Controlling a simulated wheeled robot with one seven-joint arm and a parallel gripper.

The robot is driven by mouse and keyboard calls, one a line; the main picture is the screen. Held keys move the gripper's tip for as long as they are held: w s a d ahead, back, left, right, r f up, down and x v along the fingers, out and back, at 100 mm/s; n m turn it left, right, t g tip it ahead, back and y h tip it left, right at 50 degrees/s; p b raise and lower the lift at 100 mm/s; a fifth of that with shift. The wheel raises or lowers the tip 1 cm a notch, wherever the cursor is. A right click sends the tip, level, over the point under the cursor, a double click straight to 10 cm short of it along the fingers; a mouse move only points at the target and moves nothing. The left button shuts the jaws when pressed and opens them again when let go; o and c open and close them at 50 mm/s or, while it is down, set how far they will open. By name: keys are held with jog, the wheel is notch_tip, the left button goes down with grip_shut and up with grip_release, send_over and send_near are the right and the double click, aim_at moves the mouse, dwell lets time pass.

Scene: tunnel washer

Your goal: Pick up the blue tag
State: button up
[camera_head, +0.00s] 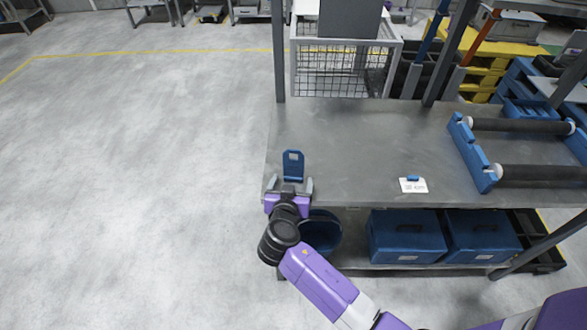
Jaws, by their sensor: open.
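The blue tag (293,163) is a small flat blue piece with a darker mark near its top, at the left end of the grey metal table (345,140). My gripper (290,185) is at the table's front left corner, with its fingers open and spread to either side. The tag's lower end is just beyond or between the fingertips; I cannot tell whether they touch it. My gripper's body partly hides the table edge there.
A white card with a blue clip (413,186) lies near the table's front edge. A blue roller frame (473,150) stands at the right. Grey posts rise behind. Blue boxes (405,235) and a blue bucket (322,235) are below. Floor at left is clear.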

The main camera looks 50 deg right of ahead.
jog(key=shift+w+d+f, duration=0.35)
jog(key=shift+d, duration=0.2)
jog(key=c, duration=1.4)
jog(key=shift+c, duration=0.2)
jog(key=shift+r, duration=0.15)
